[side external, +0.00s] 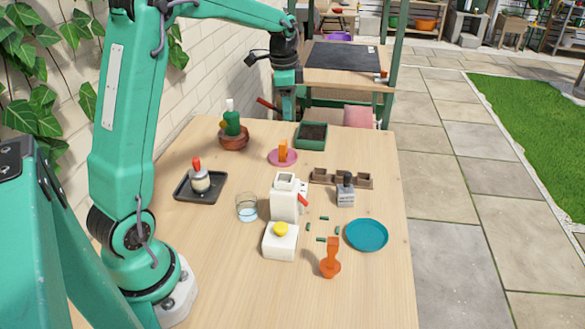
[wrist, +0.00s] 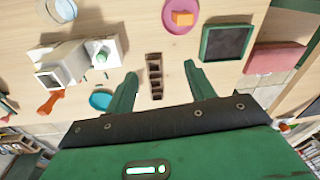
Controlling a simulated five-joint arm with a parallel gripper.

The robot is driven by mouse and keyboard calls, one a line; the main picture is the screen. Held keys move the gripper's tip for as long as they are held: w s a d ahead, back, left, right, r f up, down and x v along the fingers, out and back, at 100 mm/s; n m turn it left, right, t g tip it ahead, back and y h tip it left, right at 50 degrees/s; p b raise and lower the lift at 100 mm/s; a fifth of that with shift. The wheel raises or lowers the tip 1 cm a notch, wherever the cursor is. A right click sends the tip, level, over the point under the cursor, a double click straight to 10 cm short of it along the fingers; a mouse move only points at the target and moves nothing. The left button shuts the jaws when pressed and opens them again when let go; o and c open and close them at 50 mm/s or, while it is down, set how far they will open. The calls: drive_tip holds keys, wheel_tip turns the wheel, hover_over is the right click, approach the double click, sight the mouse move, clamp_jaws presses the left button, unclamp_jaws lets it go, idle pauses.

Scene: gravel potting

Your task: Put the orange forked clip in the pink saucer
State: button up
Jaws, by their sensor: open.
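An orange piece (side external: 283,149), which looks like the clip, stands upright in the pink saucer (side external: 272,158) near the back of the table. In the wrist view the orange piece (wrist: 182,18) shows as a small block on the pink saucer (wrist: 172,27), at the top edge. I cannot make out its fork. My gripper (side external: 287,117) is raised above the far part of the table, apart from the saucer. In the wrist view my gripper (wrist: 160,72) is open and empty, with its fingers either side of the brown pot strip (wrist: 154,75) below.
A green planter tray (side external: 311,136) stands right of the saucer, and a potted cactus (side external: 233,130) left of it. A white dispenser (side external: 285,200), a glass (side external: 246,207), a blue plate (side external: 367,235) and an orange scoop (side external: 331,261) stand nearer. The front right of the table is clear.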

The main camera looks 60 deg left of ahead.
drive_tip(key=s+d+r+n+t, duration=0.1)
drive_tip(key=s+d+r+n, duration=0.15)
drive_tip(key=s+d, duration=0.35)
drive_tip(key=s+d+r+n+t, duration=0.1)
drive_tip(key=s+d+r, duration=0.3)
drive_tip(key=s+d, duration=0.15)
drive_tip(key=s+d+f+n+t, duration=0.1)
drive_tip(key=s+d+n, duration=0.1)
drive_tip(key=s, duration=0.3)
drive_tip(key=s+d+f+n+t, duration=0.1)
drive_tip(key=s+d, duration=0.3)
drive_tip(key=s, duration=0.2)
drive_tip(key=shift+s+d+f+n, duration=0.15)
drive_tip(key=shift+s+d+n, duration=0.1)
drive_tip(key=shift+n, duration=0.1)
